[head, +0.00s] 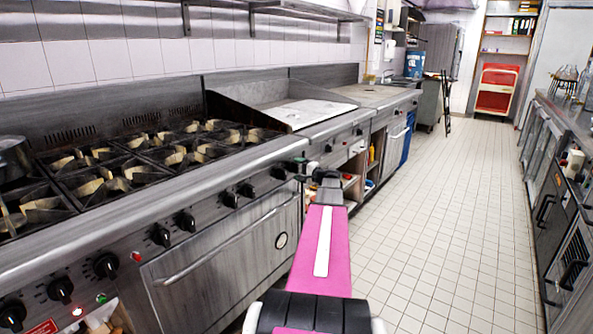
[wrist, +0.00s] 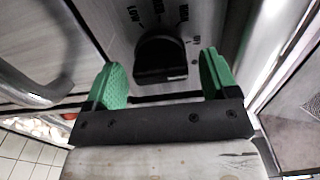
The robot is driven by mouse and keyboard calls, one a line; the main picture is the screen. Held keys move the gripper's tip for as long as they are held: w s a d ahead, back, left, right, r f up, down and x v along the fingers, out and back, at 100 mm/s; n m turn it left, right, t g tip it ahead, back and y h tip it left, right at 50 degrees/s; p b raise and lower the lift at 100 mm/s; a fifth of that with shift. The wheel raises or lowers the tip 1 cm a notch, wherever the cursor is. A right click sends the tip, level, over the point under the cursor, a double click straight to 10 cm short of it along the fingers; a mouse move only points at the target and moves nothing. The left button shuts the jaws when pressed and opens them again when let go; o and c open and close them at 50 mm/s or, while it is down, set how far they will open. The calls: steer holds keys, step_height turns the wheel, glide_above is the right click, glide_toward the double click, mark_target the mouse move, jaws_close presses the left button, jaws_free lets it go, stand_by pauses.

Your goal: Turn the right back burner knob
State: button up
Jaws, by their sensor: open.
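A row of black knobs runs along the front of the range in the head view, including one knob (head: 246,190) near its right end. My gripper (head: 303,168) is at the right end of this row, partly hidden by my arm. In the wrist view, a black knob (wrist: 160,57) with markings around it sits on a grey metal panel. My gripper's green fingers (wrist: 158,80) are open, one on each side of the knob, with gaps visible. I cannot tell how deep the fingertips reach. No label showing which burner the knob serves is readable.
Burner grates (head: 130,175) cover the range top, with a dark pot (head: 12,158) at far left. An oven door handle (head: 225,245) sticks out below the knobs; a curved handle (wrist: 40,90) is close left in the wrist view. The tiled floor (head: 445,215) is clear.

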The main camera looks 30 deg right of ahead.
steer(key=v, duration=0.9)
steer(key=shift+s, duration=0.25)
steer(key=shift+d, duration=0.1)
